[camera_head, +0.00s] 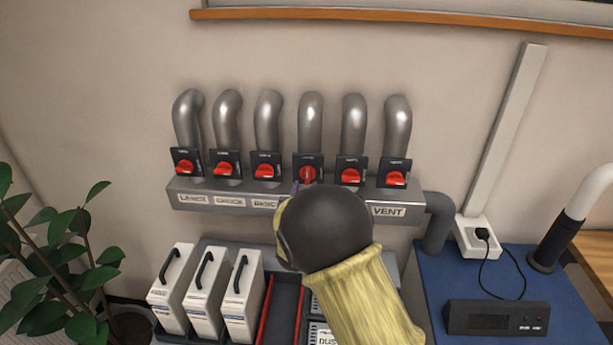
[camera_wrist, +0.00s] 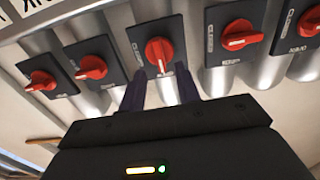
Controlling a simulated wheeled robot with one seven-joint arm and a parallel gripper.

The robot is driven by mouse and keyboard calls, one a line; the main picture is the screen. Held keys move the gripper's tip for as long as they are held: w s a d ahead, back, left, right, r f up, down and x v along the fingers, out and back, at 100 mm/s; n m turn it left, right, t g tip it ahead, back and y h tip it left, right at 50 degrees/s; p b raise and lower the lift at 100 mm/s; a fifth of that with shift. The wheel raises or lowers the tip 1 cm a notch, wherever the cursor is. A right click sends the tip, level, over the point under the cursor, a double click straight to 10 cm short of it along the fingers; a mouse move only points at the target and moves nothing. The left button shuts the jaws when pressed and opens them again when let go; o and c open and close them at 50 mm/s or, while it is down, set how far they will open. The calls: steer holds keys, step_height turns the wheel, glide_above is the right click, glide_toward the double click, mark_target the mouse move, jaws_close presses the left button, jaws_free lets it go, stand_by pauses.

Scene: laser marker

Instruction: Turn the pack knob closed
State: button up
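A row of red rotary knobs on black plates sits below the grey pipes. The fourth knob from the left (camera_head: 307,174) has its handle upright; it is the middle knob in the wrist view (camera_wrist: 159,53). The other knobs' handles lie nearer sideways. My gripper (camera_wrist: 161,75) is open, its two dark fingers apart at the handle end of this knob. I cannot tell whether they touch it. In the head view my wrist hides most of the gripper and the labels under the fourth and fifth knobs, so the pack label is not readable.
Neighbouring knobs (camera_head: 350,174) (camera_wrist: 92,68) are close on both sides. White filter boxes (camera_head: 206,290) with black handles stand below left, beside a red-edged empty slot (camera_head: 283,310). A blue cabinet (camera_head: 400,300) with a black display unit (camera_head: 497,318) is at right. A plant (camera_head: 60,265) is at left.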

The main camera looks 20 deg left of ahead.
mark_target(307, 177)
steer(key=p+x, duration=0.1)
steer(key=x, duration=0.3)
steer(key=shift+w, duration=0.15)
jaws_close()
